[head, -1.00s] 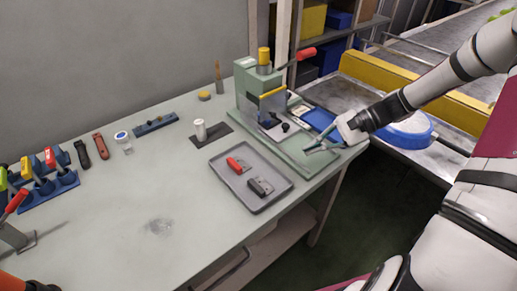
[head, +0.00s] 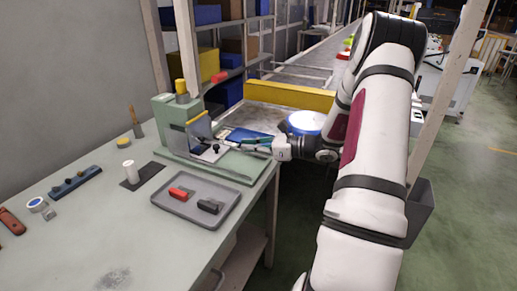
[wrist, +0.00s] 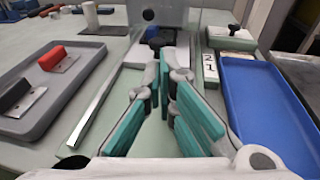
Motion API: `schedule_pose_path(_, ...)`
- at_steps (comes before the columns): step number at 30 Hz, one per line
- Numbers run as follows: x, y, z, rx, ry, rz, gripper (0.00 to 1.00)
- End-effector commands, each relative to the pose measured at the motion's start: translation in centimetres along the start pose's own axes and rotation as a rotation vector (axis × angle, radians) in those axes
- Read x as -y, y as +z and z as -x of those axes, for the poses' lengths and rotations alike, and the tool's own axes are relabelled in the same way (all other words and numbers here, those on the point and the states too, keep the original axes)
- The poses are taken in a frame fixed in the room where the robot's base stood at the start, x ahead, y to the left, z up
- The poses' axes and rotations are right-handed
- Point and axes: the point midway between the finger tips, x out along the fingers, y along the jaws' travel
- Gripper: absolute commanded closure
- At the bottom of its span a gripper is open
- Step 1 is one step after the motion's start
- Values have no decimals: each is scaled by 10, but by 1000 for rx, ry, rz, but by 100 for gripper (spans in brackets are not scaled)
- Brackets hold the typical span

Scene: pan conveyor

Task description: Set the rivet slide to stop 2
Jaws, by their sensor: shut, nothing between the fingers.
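The green press (head: 180,125) stands at the back of the bench. Its slide has a black knob (head: 215,148), which also shows in the wrist view (wrist: 161,37), just beyond my fingertips. A white label (wrist: 210,67) with the numbers 2 and 1 lies to the right of the slide, 2 being farther from my wrist. My gripper (head: 243,144) is over the front of the press base, and its teal fingers are shut and empty in the wrist view (wrist: 165,68). The fingers hide part of the slide. I cannot tell whether they touch the knob, or its stop.
A grey tray (head: 160,203) with a red-handled and a black-handled piece lies left of my gripper. A blue tray (wrist: 262,105) is close on the right. The bench front is mostly clear.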

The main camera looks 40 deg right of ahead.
Motion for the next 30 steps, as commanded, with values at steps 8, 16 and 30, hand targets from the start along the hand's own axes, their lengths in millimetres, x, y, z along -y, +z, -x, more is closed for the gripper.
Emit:
schedule_pose_path(8,-1,-1,-52,1,3,0,100)
schedule_pose_path(16,0,0,-75,0,1,1,100)
schedule_pose_path(30,0,0,-82,0,2,1,100)
